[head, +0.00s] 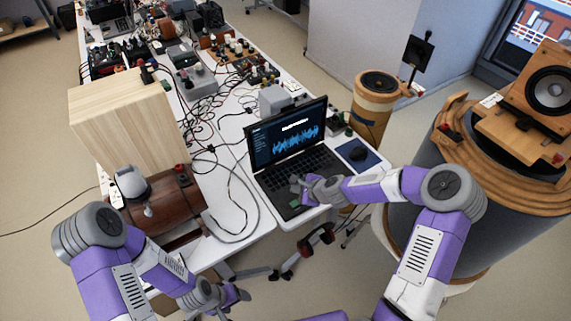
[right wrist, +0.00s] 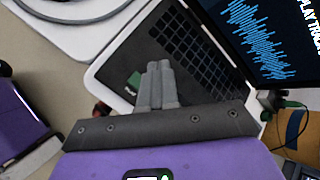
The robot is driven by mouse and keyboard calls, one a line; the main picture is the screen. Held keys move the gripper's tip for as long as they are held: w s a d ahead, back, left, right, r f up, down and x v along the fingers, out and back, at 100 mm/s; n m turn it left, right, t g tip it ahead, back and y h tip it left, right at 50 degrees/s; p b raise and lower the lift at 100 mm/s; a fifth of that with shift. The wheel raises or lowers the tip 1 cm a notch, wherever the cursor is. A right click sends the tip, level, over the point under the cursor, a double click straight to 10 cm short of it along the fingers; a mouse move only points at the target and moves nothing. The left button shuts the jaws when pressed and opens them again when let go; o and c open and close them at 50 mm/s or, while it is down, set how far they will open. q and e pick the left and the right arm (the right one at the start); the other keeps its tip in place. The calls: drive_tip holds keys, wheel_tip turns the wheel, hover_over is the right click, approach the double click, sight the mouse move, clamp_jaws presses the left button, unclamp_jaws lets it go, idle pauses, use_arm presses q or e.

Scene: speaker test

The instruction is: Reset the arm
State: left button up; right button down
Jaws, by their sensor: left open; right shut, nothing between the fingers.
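An open black laptop (head: 268,184) stands on the white table, its screen (head: 284,138) showing a blue waveform. My right arm reaches in from the right, and my right gripper (head: 296,186) is over the laptop's front part, near the keyboard. In the right wrist view the right gripper (right wrist: 156,70) has its fingers together with nothing between them, above the laptop's palm rest and keyboard (right wrist: 196,45). I cannot tell whether they touch it. My left gripper (head: 240,296) is low at the bottom of the head view, in front of the table edge, open and empty.
A pale wooden box (head: 125,118) and a brown wooden barrel-like body (head: 160,200) stand left of the laptop. Loose cables (head: 215,170) and electronics cover the table behind. A large round speaker stand (head: 500,190) is at the right.

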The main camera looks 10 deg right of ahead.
drive_tip(key=s+a+f+n+g, duration=0.2)
drive_tip(key=s+f+n, duration=0.2)
drive_tip(key=s, duration=0.5)
drive_tip(key=s+a+f+n+g, duration=0.2)
drive_tip(key=s+f+n, duration=0.3)
drive_tip(key=s+n, duration=0.3)
drive_tip(key=s+a+f+n+g, duration=0.2)
drive_tip(key=s+f+n, duration=0.3)
drive_tip(key=s, duration=0.5)
drive_tip(key=shift+s+a+f+n+g+h, duration=0.25)
drive_tip(key=shift+s+n+g+h, duration=0.1)
drive_tip(key=shift+n+g, duration=0.2)
